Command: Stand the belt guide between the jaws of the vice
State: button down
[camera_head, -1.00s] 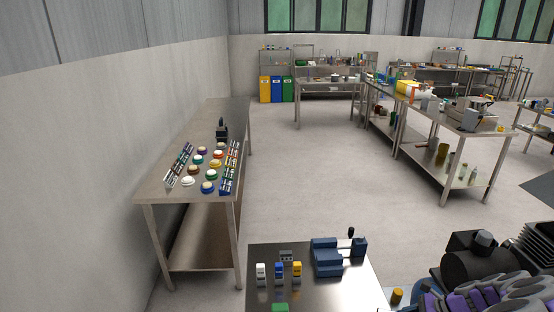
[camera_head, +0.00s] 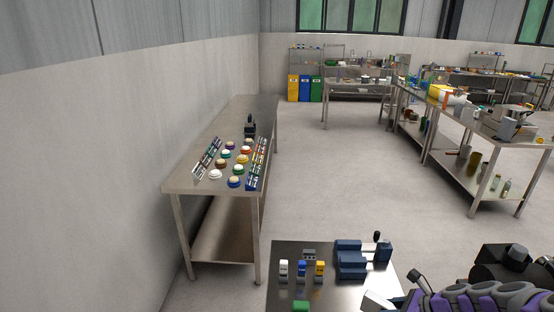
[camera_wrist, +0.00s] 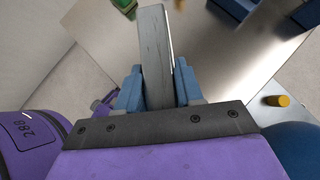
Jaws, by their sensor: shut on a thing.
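The vice (camera_head: 362,262) is blue with a dark handle and stands on the metal table at the bottom of the head view. Parts of blue blocks, seemingly the vice (camera_wrist: 305,12), show at the top right of the wrist view. My gripper (camera_wrist: 157,84) has its blue fingers shut on a long flat grey bar, which I take to be the belt guide (camera_wrist: 155,40). The bar points away from the fingers and is apart from the vice. In the head view a pale end of the belt guide (camera_head: 379,301) shows beside my arm, at the table's front right.
On the vice's table (camera_head: 335,296) stand white, blue and yellow small blocks (camera_head: 302,270), a grey piece (camera_head: 310,255) and a green piece (camera_head: 301,306). A yellow cylinder (camera_wrist: 278,100) stands right of the table edge. A long bench (camera_head: 205,186) with coloured domes is along the left wall.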

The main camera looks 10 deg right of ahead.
jog(key=w+a+r+m+h, duration=0.2)
jog(key=w+a+r, duration=0.2)
jog(key=a, duration=0.4)
jog(key=w+a+r+m+t+h, duration=0.1)
jog(key=w+a+r+m, duration=0.2)
jog(key=w+a, duration=0.4)
jog(key=w+a+r+m+t+h, duration=0.1)
jog(key=w+a+r, duration=0.3)
jog(key=a, duration=0.7)
jog(key=shift+w+a+r+m+h, duration=0.25)
jog(key=shift+w+r+m+h, duration=0.15)
jog(key=shift+w+m+h, duration=0.45)
jog(key=shift+d, duration=0.3)
jog(key=shift+s+a+f, duration=0.15)
jog(key=shift+s+f, duration=0.05)
